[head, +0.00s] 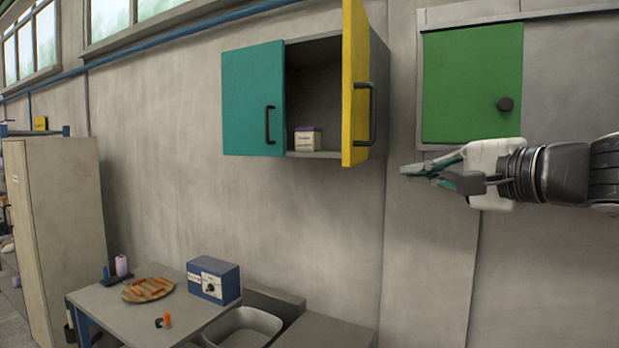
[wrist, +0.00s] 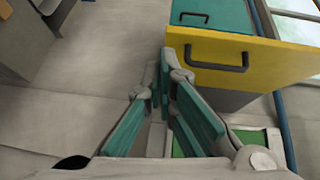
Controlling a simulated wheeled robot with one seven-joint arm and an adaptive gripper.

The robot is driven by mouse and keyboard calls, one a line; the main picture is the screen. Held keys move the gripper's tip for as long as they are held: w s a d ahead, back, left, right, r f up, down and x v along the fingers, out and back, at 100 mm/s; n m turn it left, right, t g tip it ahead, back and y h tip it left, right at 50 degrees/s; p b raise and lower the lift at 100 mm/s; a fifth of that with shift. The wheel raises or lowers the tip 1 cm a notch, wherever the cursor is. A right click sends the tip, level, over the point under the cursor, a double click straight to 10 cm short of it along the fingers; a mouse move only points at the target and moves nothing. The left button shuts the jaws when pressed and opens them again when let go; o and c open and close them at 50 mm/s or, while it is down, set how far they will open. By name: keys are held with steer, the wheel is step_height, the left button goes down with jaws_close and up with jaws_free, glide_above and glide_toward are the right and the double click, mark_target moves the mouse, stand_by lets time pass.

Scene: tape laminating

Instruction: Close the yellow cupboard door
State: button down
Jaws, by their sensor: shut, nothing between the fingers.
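The yellow cupboard door (head: 355,80) is the right-hand door of a wall cupboard and stands open, swung outward. It has a dark handle (head: 371,113). The teal door (head: 253,100) on the left looks shut. My gripper (head: 405,170) is to the right of the yellow door and a little below its lower edge, apart from it. In the wrist view the yellow door (wrist: 286,60) and its handle (wrist: 216,66) are just beyond and right of my fingertips (wrist: 162,62). My gripper is shut and empty.
A small white box (head: 307,139) sits inside the cupboard. A green panel door (head: 472,85) with a dark knob is on the wall above my gripper. A table (head: 140,325) with a blue box (head: 214,279) stands below left. The wall space under the cupboard is clear.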

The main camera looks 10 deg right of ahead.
steer(key=w+d+r+m+t, duration=0.1)
steer(key=w+d+m, duration=0.1)
steer(key=w+d, duration=0.1)
glide_toward(353, 158)
steer(key=w+d, duration=0.2)
steer(key=w, duration=0.1)
steer(key=shift+h, duration=0.4)
steer(key=a, duration=0.1)
steer(key=w+a+p, duration=0.1)
steer(key=a, duration=0.1)
steer(key=shift+w+a+p, duration=0.3)
steer(key=shift+a+p, duration=0.05)
steer(key=shift+f, duration=0.1)
steer(key=shift+w, duration=0.1)
